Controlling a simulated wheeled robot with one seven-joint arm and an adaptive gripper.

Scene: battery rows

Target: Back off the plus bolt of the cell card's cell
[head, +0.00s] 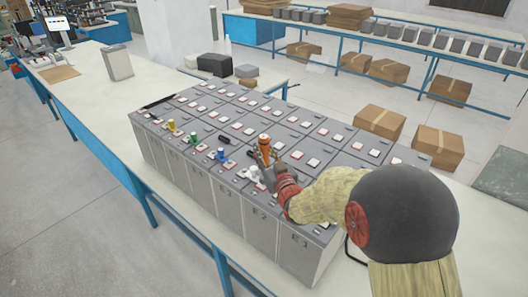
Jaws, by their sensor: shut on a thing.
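A grey block of battery cells (160,132) stands on the long bench, with white-and-red fittings on the cell tops. Front faces near the right carry labels such as E2 and E1. My gripper (266,160) is shut on an orange-handled tool (264,139), held upright over the middle of the block. The tool's lower end is hidden by the fingers, so I cannot tell whether it touches a bolt. Plus marks and any cell card text are too small to read.
A white piece (253,174) sits just left of my gripper. A screen or card on a stand (59,24) and a grey box (117,62) are on the bench at far left. Dark and grey cases (214,65) lie behind the block. Cardboard boxes (380,119) stand on the floor.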

